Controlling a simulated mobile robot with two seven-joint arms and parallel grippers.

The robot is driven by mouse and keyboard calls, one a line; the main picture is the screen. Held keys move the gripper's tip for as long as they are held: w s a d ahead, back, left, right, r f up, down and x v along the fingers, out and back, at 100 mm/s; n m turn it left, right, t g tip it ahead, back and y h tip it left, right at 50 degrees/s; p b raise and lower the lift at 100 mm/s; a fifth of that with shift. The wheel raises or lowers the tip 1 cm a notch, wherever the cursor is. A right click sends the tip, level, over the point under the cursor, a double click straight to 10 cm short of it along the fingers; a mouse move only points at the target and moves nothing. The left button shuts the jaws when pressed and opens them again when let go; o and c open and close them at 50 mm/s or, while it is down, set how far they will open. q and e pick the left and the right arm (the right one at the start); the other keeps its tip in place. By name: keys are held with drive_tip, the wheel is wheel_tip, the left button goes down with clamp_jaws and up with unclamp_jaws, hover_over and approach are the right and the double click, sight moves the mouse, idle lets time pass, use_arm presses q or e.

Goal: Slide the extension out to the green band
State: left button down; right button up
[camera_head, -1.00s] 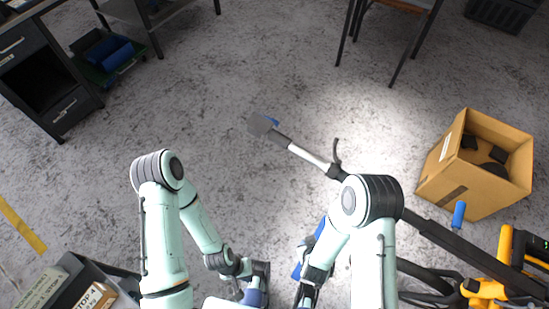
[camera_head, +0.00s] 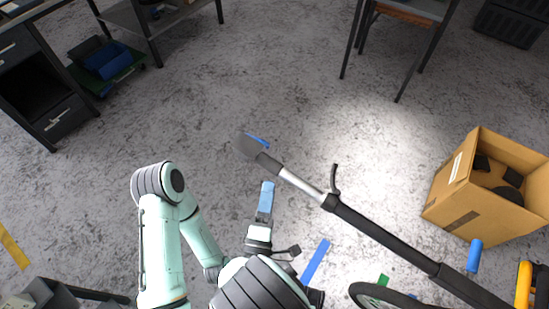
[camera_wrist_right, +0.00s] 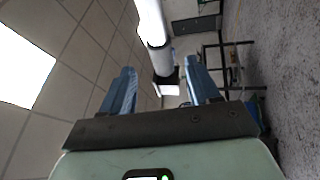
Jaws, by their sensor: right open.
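The extension is a silver tube (camera_head: 302,184) coming out of a long black tube (camera_head: 385,237), with a dark flat end piece (camera_head: 247,146) at its far upper-left end. A small black lever stands at the joint. My right gripper (camera_head: 267,184) is beside the silver tube, a little below its outer end. In the right wrist view the open blue fingers of my right gripper (camera_wrist_right: 162,75) point toward the pale tube (camera_wrist_right: 152,22), with nothing clasped. I cannot make out a green band on the extension. My left gripper is hidden behind my right arm.
A cardboard box (camera_head: 452,208) with dark items stands at the right. A cabinet and tables line the back.

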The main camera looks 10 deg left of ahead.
sight(278, 169)
drive_tip(key=x, duration=0.9)
drive_tip(key=shift+w, duration=0.3)
drive_tip(key=shift+a, duration=0.15)
clamp_jaws()
